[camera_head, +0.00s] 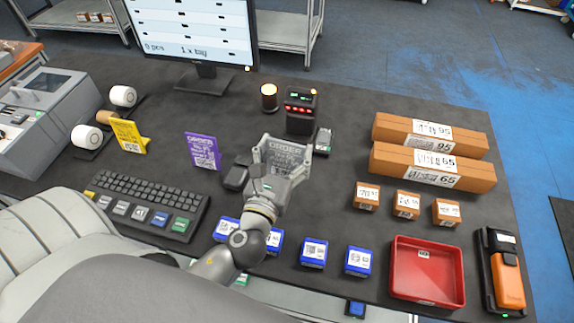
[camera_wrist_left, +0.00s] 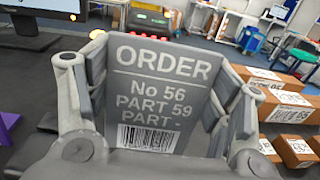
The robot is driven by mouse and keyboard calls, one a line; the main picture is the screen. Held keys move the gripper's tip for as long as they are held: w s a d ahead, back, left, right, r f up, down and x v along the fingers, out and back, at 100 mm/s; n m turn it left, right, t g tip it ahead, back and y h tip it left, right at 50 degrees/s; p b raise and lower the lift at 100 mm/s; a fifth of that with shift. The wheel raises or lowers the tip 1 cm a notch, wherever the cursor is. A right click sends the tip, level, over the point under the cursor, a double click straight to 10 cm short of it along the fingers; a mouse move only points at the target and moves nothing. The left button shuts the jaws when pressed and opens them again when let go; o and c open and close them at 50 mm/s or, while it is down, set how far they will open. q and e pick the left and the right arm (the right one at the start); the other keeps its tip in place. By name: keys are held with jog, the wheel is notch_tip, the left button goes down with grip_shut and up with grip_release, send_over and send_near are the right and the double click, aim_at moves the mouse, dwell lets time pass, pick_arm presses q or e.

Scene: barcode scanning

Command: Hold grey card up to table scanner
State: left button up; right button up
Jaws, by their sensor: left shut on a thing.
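My left gripper (camera_head: 284,158) is shut on the grey card (camera_head: 289,151) and holds it upright above the table. In the left wrist view the grey card (camera_wrist_left: 160,88) stands between the fingers, with "ORDER", "No 56", "PART 59" and a barcode facing the camera. The card's far side is hidden. The black table scanner (camera_head: 300,106), with a row of red lights, stands just behind the card, with a gap between them in the head view. In the left wrist view the card partly covers the scanner (camera_wrist_left: 148,19). My right gripper is not in view.
A small device (camera_head: 323,141) stands right of the card, and an amber lamp (camera_head: 269,97) left of the scanner. Long boxes (camera_head: 393,131), small boxes and a red tray (camera_head: 399,288) occupy the right.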

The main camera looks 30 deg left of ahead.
aim_at(275, 157)
pick_arm(q)
jog(key=shift+w+a+f+n+y, duration=0.15)
jog(key=shift+w+a+n+y, duration=0.1)
jog(key=shift+w+a, duration=0.3)
jog(key=shift+w+a+f+n+y, duration=0.1)
jog(key=shift+w+a+n+y, duration=0.2)
jog(key=shift+w, duration=0.35)
jog(key=shift+w+f+b, duration=0.45)
jog(key=shift+f+b, duration=0.05)
jog(key=shift+w+a+f+b, duration=0.25)
jog(key=shift+w+f+b, duration=0.75)
jog(key=shift+w+a+f+b, duration=0.25)
jog(key=shift+w+f+b, duration=0.75)
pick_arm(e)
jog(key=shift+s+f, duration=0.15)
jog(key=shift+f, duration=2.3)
pick_arm(q)
jog(key=shift+r, duration=0.1)
